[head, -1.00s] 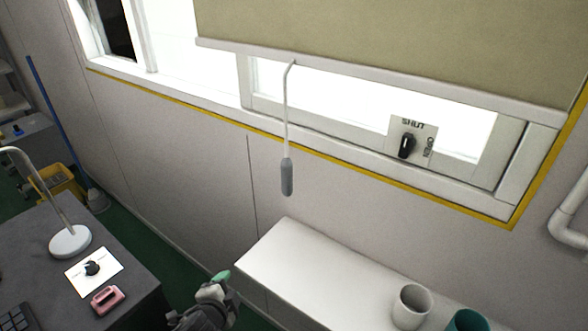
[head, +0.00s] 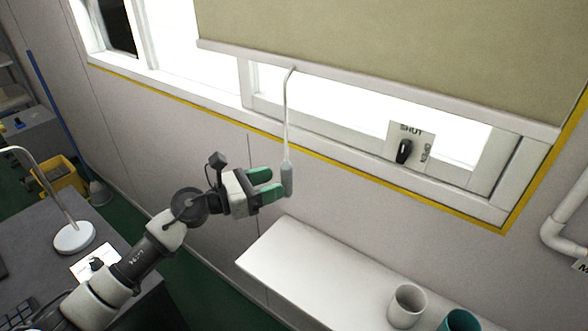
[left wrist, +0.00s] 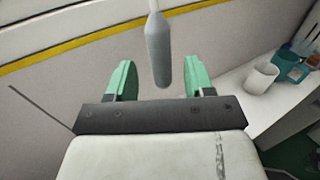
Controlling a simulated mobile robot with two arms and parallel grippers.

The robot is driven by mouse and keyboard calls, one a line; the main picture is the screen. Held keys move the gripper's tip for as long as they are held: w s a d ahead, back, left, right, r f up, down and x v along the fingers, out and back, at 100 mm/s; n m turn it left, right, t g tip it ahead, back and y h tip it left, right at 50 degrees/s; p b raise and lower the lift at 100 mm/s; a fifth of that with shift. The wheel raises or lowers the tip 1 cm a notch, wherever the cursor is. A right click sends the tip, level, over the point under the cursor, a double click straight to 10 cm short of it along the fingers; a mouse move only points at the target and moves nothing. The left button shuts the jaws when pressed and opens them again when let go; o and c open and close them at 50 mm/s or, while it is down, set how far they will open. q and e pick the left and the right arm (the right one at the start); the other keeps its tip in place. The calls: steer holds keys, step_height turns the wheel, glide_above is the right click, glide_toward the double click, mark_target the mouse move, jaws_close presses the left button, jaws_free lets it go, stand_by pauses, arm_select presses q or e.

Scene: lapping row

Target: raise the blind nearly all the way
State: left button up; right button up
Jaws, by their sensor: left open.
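The beige roller blind (head: 400,50) hangs over the upper part of the window, with its pale bottom bar (head: 375,90) sloping across the glass. A thin white cord hangs from the bar and ends in a grey pull handle (head: 287,178). My left gripper (head: 272,184) is open, its green fingertips just left of the handle in the head view. In the left wrist view the handle (left wrist: 158,55) hangs beyond and between the two open green fingers (left wrist: 160,80). I see no contact. My right gripper is not in view.
A white ledge (head: 300,255) below the window bears a white cup (head: 406,305) and a teal cup (head: 460,322). A black knob (head: 404,151) sits on a plate at the window frame. A desk lamp (head: 74,237) stands at left. A white pipe (head: 560,230) is at right.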

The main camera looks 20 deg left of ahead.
mark_target(288, 176)
arm_select(q)
steer(key=p+x, duration=0.1)
steer(key=x, duration=0.4)
steer(key=shift+a+r, duration=0.1)
steer(key=shift+r, duration=0.05)
steer(key=shift+w+d+p, duration=0.3)
steer(key=shift+w+d, duration=0.15)
steer(key=shift+d, duration=0.1)
steer(key=shift+c, duration=0.3)
jaws_close()
